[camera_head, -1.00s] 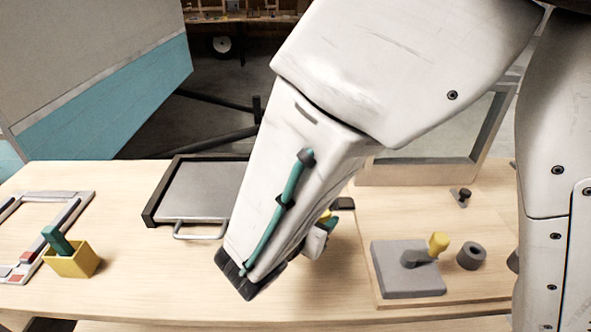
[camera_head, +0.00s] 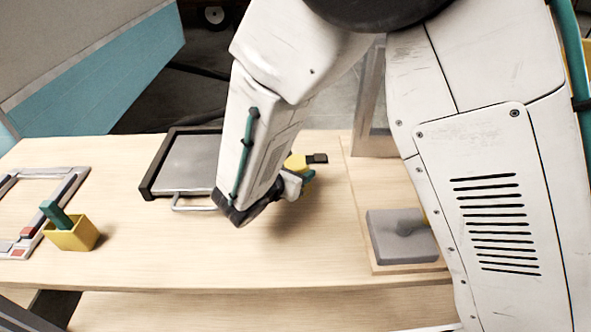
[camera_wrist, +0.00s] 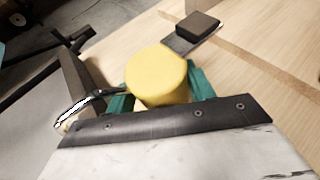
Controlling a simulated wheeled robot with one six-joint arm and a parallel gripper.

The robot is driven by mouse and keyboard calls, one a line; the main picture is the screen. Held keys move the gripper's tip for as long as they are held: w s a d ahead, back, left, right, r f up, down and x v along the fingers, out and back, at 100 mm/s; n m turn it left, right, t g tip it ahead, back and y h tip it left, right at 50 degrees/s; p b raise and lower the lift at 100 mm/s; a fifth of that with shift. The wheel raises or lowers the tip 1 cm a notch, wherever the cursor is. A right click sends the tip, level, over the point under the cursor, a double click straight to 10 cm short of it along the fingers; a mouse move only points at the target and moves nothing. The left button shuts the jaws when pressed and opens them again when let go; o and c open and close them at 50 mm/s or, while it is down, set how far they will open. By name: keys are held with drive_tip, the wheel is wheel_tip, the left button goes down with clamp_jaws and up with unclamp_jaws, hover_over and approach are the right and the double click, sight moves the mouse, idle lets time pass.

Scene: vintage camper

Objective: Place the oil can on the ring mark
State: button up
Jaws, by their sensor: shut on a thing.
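No ring mark is visible in either current view.
A black block on a grey strip (camera_wrist: 198,26) lies just beyond the can. A dark-framed tray (camera_head: 148,180) lies left of my arm. A yellow box (camera_head: 72,236) with a green piece stands further left. A grey block (camera_head: 400,240) sits on a board at right. The front middle table (camera_head: 230,262) is clear.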

drive_tip(key=shift+f, duration=0.1)
drive_tip(key=o, duration=1)
